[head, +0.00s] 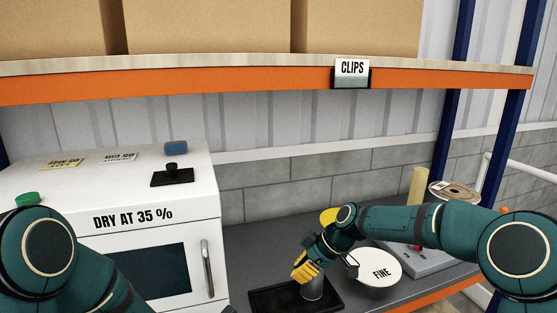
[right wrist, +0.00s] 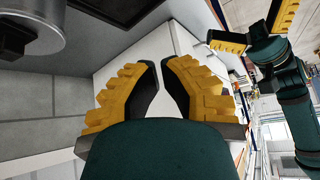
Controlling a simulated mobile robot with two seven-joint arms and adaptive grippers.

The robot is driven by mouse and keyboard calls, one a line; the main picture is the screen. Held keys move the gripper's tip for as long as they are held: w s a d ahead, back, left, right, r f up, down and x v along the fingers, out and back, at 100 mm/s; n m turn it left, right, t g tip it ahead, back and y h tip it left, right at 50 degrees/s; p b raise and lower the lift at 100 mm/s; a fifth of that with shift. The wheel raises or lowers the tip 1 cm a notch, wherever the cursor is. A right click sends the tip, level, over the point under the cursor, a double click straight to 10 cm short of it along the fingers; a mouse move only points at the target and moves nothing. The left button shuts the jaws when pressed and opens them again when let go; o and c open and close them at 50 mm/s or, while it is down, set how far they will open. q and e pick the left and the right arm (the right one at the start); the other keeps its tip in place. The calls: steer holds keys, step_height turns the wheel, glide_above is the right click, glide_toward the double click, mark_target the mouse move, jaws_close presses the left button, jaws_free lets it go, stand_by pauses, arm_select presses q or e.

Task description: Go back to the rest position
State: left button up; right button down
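My right gripper (head: 305,268) has yellow fingers and hangs over the grey counter, just above a grey cylinder (head: 314,289) on a black tray (head: 268,299). In the right wrist view the fingers of this right gripper (right wrist: 160,68) have a narrow gap between their tips and nothing in it. A grey cylinder (right wrist: 25,25) stands apart from them there. My left gripper (right wrist: 256,28) shows in the right wrist view at the upper right, with its fingers spread and empty. In the head view only the left arm shows, at the lower left.
A white dryer cabinet (head: 95,190) stands at the left with small items on top. A white disc marked FINE (head: 378,260) and a grey device (head: 435,262) are right of the tray. A spool (head: 454,190) stands behind. An orange-edged shelf (head: 200,82) with boxes crosses above.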

arm_select(q)
steer(key=s+a+f+m+g+y+b, duration=0.2)
steer(key=s+a+f+m+g+y, duration=0.15)
steer(key=s+f+m+g, duration=0.7)
arm_select(e)
steer(key=s+d+f+m+h, duration=0.1)
steer(key=s+f+m, duration=0.35)
steer(key=f, duration=0.55)
steer(key=s+f+m+h, duration=0.1)
steer(key=s+f+m, duration=0.35)
steer(key=f, duration=0.55)
arm_select(q)
step_height(320, 180, down, 9)
steer(key=s+m+t+y+b, duration=0.1)
steer(key=m+t, duration=0.4)
steer(key=m, duration=0.7)
steer(key=shift+s+a+t+y+b, duration=0.35)
steer(key=shift+s+y, duration=0.3)
steer(key=shift+y, duration=0.1)
arm_select(e)
steer(key=s+d+f+m, duration=0.2)
steer(key=s+f+m, duration=0.2)
steer(key=s, duration=0.4)
steer(key=s+d+f+m+t+h, duration=0.1)
steer(key=s+d+f+m, duration=0.1)
steer(key=s+f, duration=0.4)
steer(key=shift+s+m, duration=0.9)
steer(key=shift+s, duration=0.15)
steer(key=shift+f, duration=0.1)
